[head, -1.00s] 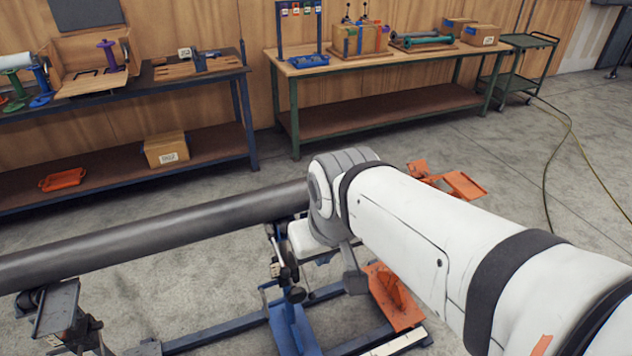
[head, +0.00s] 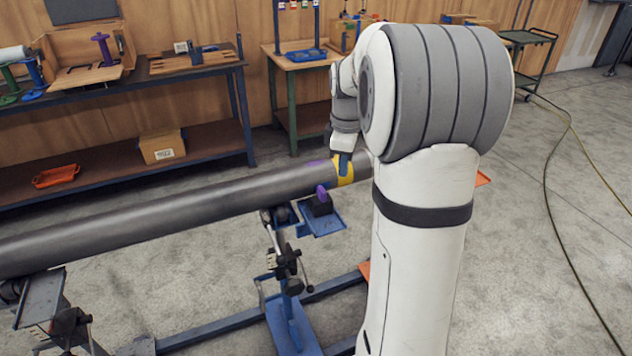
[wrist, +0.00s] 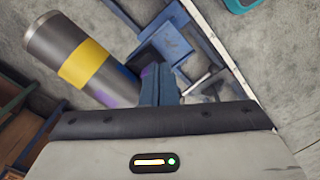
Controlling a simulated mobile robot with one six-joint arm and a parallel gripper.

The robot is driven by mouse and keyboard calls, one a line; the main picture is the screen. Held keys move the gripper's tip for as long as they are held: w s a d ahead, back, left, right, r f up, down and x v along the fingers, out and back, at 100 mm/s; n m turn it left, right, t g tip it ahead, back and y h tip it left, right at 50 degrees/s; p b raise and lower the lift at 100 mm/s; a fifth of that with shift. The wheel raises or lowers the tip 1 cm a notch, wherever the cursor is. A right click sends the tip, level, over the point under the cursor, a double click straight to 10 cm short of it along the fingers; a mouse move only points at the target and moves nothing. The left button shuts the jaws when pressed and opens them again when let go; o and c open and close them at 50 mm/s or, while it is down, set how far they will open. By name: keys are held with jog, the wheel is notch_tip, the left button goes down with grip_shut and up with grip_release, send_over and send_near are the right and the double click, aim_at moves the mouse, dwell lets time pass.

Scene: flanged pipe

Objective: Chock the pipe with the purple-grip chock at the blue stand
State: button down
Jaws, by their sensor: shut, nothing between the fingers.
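The grey pipe (head: 180,210) lies across its stands, with a yellow band (head: 345,171) and a purple mark near its right end. The purple-grip chock (head: 321,205), a dark block with a purple grip, sits on the blue stand's tray (head: 325,226), close beside the pipe's near side. I cannot tell whether it touches the pipe. My gripper (head: 343,168) is shut and empty, above and apart from the chock, in line with the yellow band. In the wrist view its blue fingers (wrist: 160,86) hide most of the chock; a bit of purple shows beside them.
The blue stand (head: 290,318) has a clamp handle on its post. Another stand (head: 42,300) holds the pipe at left. Two workbenches (head: 200,80) with boxes and parts stand along the wall. A hose lies at right, where the floor is mostly open.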

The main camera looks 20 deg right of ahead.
aim_at(330, 197)
jog(key=w+d+f+n, duration=0.2)
jog(key=w+d+f, duration=0.1)
jog(key=d+f, duration=0.15)
jog(key=w+a+f+p, duration=0.1)
jog(key=w+a+f, duration=0.1)
jog(key=f, duration=0.7)
jog(key=shift+a+f+g, duration=0.3)
jog(key=shift+a+f, duration=0.05)
jog(key=shift+a, duration=0.35)
jog(key=shift+w+a, duration=0.2)
jog(key=shift+a, duration=0.3)
jog(key=shift+w+a, duration=0.2)
jog(key=shift+a, duration=0.25)
jog(key=shift+d, duration=0.1)
